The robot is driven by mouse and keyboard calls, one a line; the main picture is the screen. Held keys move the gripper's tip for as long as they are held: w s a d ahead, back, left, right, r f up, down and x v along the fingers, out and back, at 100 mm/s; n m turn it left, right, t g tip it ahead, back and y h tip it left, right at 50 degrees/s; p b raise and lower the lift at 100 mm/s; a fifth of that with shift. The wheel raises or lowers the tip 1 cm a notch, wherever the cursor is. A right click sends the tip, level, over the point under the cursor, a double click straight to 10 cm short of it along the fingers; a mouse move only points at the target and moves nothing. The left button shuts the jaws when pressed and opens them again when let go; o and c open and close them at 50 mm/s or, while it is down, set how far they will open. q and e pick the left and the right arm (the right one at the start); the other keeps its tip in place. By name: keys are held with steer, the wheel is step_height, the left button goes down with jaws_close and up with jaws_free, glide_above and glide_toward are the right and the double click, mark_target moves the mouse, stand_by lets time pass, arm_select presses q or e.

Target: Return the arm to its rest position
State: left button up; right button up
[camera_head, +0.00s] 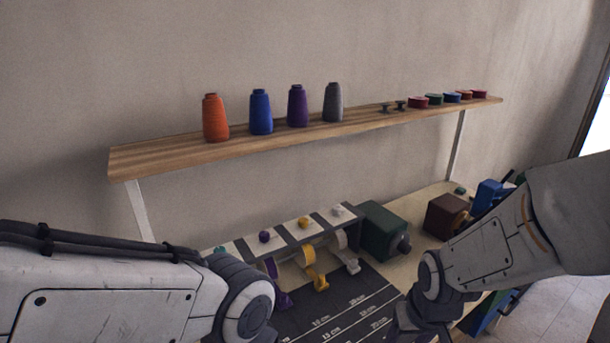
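My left arm (110,290) comes in from the left and ends in a dark joint near the bottom edge. Its gripper is not in view. My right arm (500,245) comes in from the right and bends down over the right part of the dark cutting mat (335,312). The dark end of that arm (408,318) reaches the bottom edge. Its fingertips are not clear, so I cannot tell whether the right gripper is open or holds anything.
A wooden shelf (170,157) carries orange, blue, purple and grey thread cones and several small coloured discs. Below it stand a rack with ribbons (300,235), a dark green box (382,230) and a brown box (443,215). Blue items stand near my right arm.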

steer(key=s+a+r+n+g, duration=0.1)
steer(key=s+a+r+n, duration=0.1)
steer(key=s+a, duration=0.4)
steer(key=s+a+r+n+g+y, duration=0.1)
steer(key=s+a+r+n, duration=0.2)
steer(key=s+a+n, duration=0.2)
steer(key=s+a, duration=0.2)
steer(key=shift+s+a+r+n+g, duration=0.25)
steer(key=shift+a+r+n+g, duration=0.05)
steer(key=shift+a+r, duration=0.1)
stand_by(0.4)
